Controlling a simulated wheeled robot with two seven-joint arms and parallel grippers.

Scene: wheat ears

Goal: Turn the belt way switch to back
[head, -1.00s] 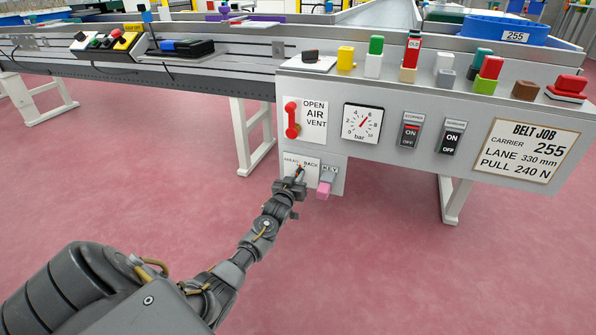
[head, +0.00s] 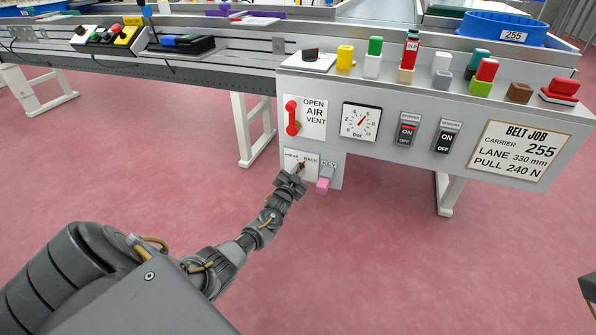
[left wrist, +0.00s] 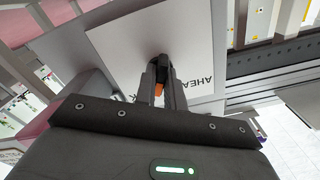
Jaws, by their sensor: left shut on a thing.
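The belt way switch is on a white plate (head: 310,172) marked AHEAD and BACK, low on the grey control panel. My left gripper (head: 296,174) is at this plate and covers part of it. In the left wrist view, the fingers (left wrist: 161,88) are shut on the switch's small black and orange lever (left wrist: 159,73). The lever's tip shows between the fingers, in front of the plate (left wrist: 185,40). The lever's exact direction is hard to tell. My right gripper does not show; only a dark piece enters at the right edge of the head view.
A key switch with a pink tag (head: 324,185) hangs right beside the plate. Above are a red air vent handle (head: 291,117), a bar gauge (head: 361,122) and two rocker switches (head: 407,131). Coloured blocks stand along the panel's top. Pink floor is clear below.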

